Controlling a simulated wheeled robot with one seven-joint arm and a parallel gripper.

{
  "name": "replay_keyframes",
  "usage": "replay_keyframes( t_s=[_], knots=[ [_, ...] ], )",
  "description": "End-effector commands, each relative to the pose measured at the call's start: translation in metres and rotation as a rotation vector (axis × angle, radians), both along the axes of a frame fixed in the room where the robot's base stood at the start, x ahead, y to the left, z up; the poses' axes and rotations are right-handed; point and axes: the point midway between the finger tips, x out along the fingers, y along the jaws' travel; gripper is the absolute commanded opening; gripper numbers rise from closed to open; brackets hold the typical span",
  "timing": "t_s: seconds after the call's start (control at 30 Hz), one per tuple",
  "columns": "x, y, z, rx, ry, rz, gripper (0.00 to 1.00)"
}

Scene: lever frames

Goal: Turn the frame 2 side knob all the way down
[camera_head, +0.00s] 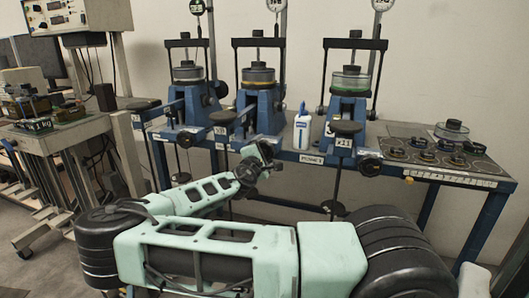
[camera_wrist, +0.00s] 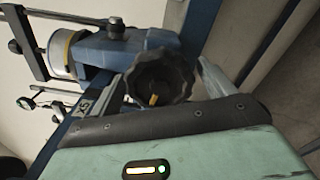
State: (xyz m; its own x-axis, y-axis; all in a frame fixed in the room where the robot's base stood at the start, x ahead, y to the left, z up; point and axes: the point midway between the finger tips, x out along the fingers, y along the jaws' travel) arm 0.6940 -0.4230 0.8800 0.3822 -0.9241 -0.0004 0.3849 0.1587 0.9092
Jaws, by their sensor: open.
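Three blue lever frames stand on the bench in the head view. The middle one, frame 2 (camera_head: 258,104), has a yellow-ringed cell (camera_head: 258,82). My gripper (camera_head: 262,152) is in front of its lower body, and its side knob is largely hidden there. In the wrist view, the black lobed side knob (camera_wrist: 165,70) has a yellow mark near its lower rim. My gripper (camera_wrist: 168,79) is open, with one finger on each side of the knob. I cannot tell whether either finger touches it. The yellow-ringed cell also shows in the wrist view (camera_wrist: 68,52).
The left frame (camera_head: 187,100) and the green-ringed right frame (camera_head: 350,95) flank the middle one. A white bottle (camera_head: 303,130) stands between the middle and right frames. Several dark weights (camera_head: 425,158) lie on the right bench top.

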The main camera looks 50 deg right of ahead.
Motion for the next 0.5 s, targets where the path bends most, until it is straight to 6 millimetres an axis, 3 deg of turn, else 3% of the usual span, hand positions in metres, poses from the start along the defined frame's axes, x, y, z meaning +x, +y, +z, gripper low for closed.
replay_keyframes(
  t_s=[0.5],
  knots=[
    [-0.021, 0.05, -0.001, 0.0, 0.0, 0.001, 0.82]
  ],
)
